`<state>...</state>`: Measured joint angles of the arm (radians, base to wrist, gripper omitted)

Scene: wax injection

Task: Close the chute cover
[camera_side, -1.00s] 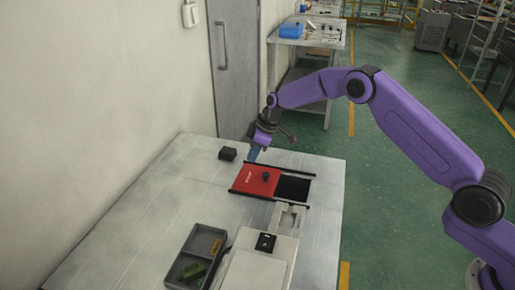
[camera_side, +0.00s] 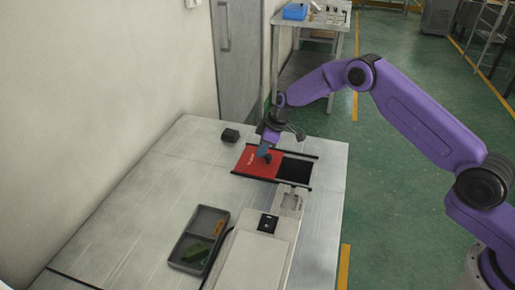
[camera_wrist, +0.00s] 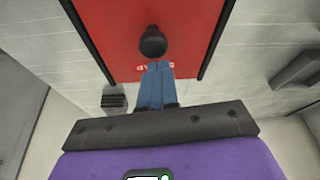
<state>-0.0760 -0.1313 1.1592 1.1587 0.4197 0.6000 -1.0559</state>
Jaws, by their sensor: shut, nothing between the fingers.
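The chute cover is a red plate (camera_side: 252,165) with a black knob (camera_side: 267,159), lying between two dark rails on the table. To its right in the side view is the dark chute opening (camera_side: 296,168), which the plate leaves uncovered. In the wrist view the red plate (camera_wrist: 190,20) fills the upper middle, with the knob (camera_wrist: 153,42) on it. My gripper (camera_side: 262,153) has blue fingers, shut and empty. In the wrist view the fingertips (camera_wrist: 160,66) are just beside the knob, on its lettered side. I cannot tell whether they touch it.
A black block (camera_side: 230,135) stands left of the rails. A grey tray (camera_side: 184,252) with green and orange items and a pale machine body (camera_side: 255,265) are at the front. The table (camera_side: 150,200) is clear at left.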

